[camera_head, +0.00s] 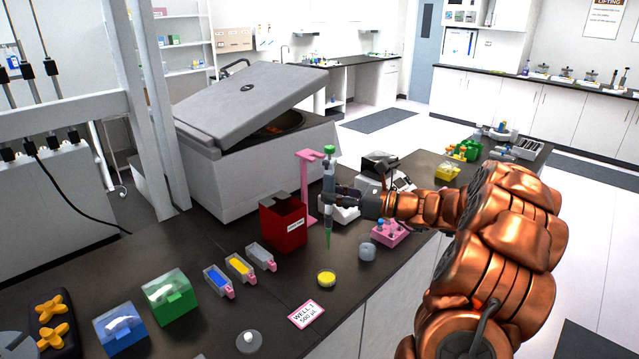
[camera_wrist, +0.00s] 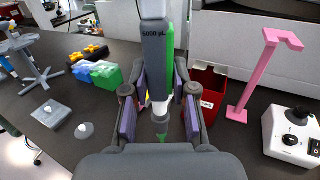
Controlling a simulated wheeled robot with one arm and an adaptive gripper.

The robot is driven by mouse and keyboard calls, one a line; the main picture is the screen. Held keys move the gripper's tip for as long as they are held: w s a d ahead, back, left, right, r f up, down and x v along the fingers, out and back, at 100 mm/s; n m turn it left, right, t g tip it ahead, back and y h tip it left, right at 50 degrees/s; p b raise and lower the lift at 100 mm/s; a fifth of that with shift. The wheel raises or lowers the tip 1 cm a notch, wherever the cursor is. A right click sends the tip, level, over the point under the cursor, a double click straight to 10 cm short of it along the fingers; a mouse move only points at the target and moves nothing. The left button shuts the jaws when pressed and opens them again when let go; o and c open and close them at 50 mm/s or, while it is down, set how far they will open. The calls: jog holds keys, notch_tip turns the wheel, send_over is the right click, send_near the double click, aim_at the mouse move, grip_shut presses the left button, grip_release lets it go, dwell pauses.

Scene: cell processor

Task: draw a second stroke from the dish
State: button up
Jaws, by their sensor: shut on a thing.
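My gripper (camera_head: 337,197) is shut on a green and grey pipette (camera_head: 329,168), which it holds upright above the dark bench. In the wrist view the pipette (camera_wrist: 155,60) stands between the two fingers and its label reads 5000 µL. The pipette's green tip (camera_head: 328,240) points down and hangs behind a small round dish with yellow on top (camera_head: 327,279), apart from it in the picture. A grey round pot (camera_head: 367,251) stands to the right of that dish. In the wrist view the pipette and fingers hide much of the bench below.
A red box (camera_head: 283,223) and a pink stand (camera_head: 308,185) are close behind the pipette. Troughs with blue (camera_head: 217,280) and yellow (camera_head: 240,267) contents lie left. A WELL 1 card (camera_head: 306,314) lies in front. A pink rack (camera_head: 390,232) stands right.

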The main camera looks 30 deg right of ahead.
aim_at(331, 230)
jog(key=shift+w+f, duration=0.1)
jog(key=shift+w, duration=0.15)
jog(key=shift+w+a+f, duration=0.1)
jog(key=shift+f, duration=0.2)
notch_tip(331, 230, down, 10)
jog(key=b, duration=0.6)
jog(key=shift+f, duration=0.15)
